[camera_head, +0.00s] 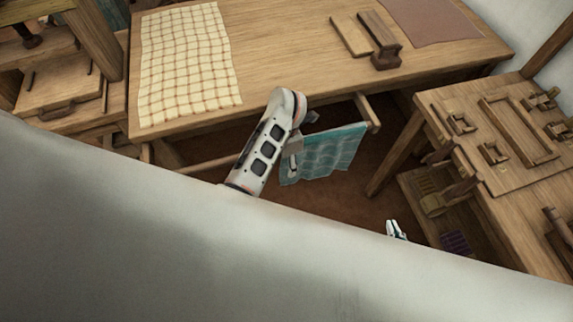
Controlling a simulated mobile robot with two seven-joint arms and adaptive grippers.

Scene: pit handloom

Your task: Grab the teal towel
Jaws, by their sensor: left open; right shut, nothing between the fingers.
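The teal towel (328,152) hangs below the front edge of the big wooden table, beside a short wooden bar (368,112). My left gripper (295,150) is at the towel's left edge, in front of it in the picture. It is open; its fingers are small and partly hidden by my white arm, and I cannot tell whether it touches the towel. My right gripper (396,230) shows only in part, lower right of the towel and apart from it. It is shut and empty.
The big table (290,50) carries a checked cloth (188,60), a wooden board with a block (378,40) and a brown sheet (428,18). A second table (465,110) with wooden fittings stands at right. A pale grey surface fills the foreground.

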